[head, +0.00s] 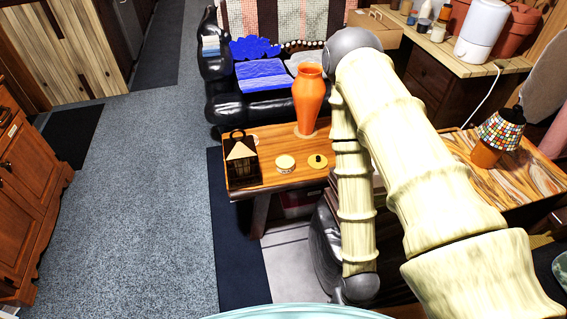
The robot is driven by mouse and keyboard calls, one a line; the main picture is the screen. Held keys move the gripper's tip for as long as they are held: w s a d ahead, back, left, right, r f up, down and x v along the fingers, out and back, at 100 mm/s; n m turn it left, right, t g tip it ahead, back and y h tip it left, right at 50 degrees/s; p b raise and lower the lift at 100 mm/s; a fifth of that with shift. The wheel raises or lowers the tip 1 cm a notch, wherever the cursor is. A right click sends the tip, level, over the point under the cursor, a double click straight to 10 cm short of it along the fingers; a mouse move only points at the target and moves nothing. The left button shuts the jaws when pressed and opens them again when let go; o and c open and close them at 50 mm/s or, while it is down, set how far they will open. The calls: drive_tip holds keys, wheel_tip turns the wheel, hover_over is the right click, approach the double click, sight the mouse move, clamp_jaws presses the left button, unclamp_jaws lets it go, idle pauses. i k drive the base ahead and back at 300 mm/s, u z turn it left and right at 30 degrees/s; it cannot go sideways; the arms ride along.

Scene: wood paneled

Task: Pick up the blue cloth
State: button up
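Two blue fabric items are on the black sofa (222,112). A bright blue one with a wavy outline (253,47) lies at the back. A flatter blue one with pale streaks (262,75) lies in front of it on the seat. I cannot tell which is the blue cloth. My arm rises from the lower right, bends at a grey joint near the sofa's right side, and runs down to another grey joint near the bottom. My gripper does not show beyond that joint. The arm is apart from both blue items in the picture.
A wooden table (232,140) before the sofa holds an orange vase (308,98), a dark lantern (241,158) and two small round items. A mosaic lamp (497,134) stands right. Open carpet (150,190) runs along the left, beside a wooden cabinet (30,180).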

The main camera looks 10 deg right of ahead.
sight(211, 51)
drive_tip(key=u, duration=0.35)
drive_tip(key=i, duration=0.6)
drive_tip(key=u, duration=0.95)
drive_tip(key=i, duration=2)
drive_tip(key=z, duration=0.65)
drive_tip(key=i, duration=1.4)
drive_tip(key=z, duration=1)
